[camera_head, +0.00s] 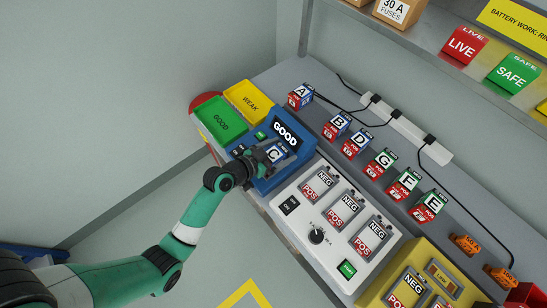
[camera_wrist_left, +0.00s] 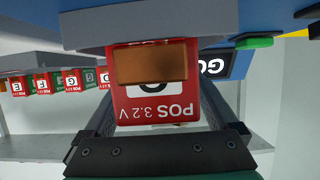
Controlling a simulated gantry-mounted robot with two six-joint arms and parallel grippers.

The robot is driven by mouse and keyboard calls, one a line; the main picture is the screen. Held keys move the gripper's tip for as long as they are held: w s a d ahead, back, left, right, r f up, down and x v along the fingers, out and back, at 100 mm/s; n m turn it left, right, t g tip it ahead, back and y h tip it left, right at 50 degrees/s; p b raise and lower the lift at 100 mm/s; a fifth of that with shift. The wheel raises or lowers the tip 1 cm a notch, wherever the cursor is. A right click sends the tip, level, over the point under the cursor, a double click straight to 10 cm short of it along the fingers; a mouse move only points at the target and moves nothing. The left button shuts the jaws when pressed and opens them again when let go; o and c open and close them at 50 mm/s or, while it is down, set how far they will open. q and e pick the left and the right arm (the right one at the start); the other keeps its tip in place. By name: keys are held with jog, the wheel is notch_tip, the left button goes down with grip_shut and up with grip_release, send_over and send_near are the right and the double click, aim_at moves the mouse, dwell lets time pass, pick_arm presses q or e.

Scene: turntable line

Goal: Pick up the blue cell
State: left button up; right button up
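A cell lettered C (camera_head: 277,154) sits in the blue tester (camera_head: 293,163), whose display reads GOOD. Its red POS 3.2 V face (camera_wrist_left: 155,105) fills the middle of the left wrist view. An orange-brown piece covers part of that face. My left gripper (camera_head: 266,156) is at this cell, with a finger along each side (camera_wrist_left: 158,115); whether they press on it is unclear. Several lettered cells stand in a row behind. Cells A (camera_head: 301,96), B (camera_head: 337,127) and D (camera_head: 357,142) show blue sides. I cannot tell the body colour of C. My right gripper is not in view.
A green GOOD tray (camera_head: 221,122) and a yellow WEAK tray (camera_head: 248,101) lie left of the tester. A white power strip (camera_head: 405,127) and black cables run behind the row.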

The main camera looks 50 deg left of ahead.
aim_at(280, 149)
pick_arm(q)
grip_shut()
jog(key=shift+r, duration=0.1)
dwell(0.4)
jog(key=shift+r+p, duration=0.35)
jog(key=shift+r, duration=0.25)
notch_tip(280, 149, up, 3)
jog(key=shift+s+f+p, duration=0.1)
jog(key=shift+f+p, duration=0.1)
jog(key=shift+p, duration=0.5)
jog(key=s+r+p, duration=0.1)
jog(key=r, duration=0.1)
jog(key=s+d+r+p, duration=0.1)
jog(key=s+r, duration=0.1)
jog(key=s+d+r+p, duration=0.1)
jog(key=shift+s+r, duration=0.2)
jog(key=shift+r, duration=0.2)
jog(key=s+d+r+p, duration=0.2)
jog(key=s+d+r, duration=0.1)
jog(key=s, duration=0.5)
jog(key=shift+s+d+r, duration=0.15)
jog(key=shift+d, duration=0.15)
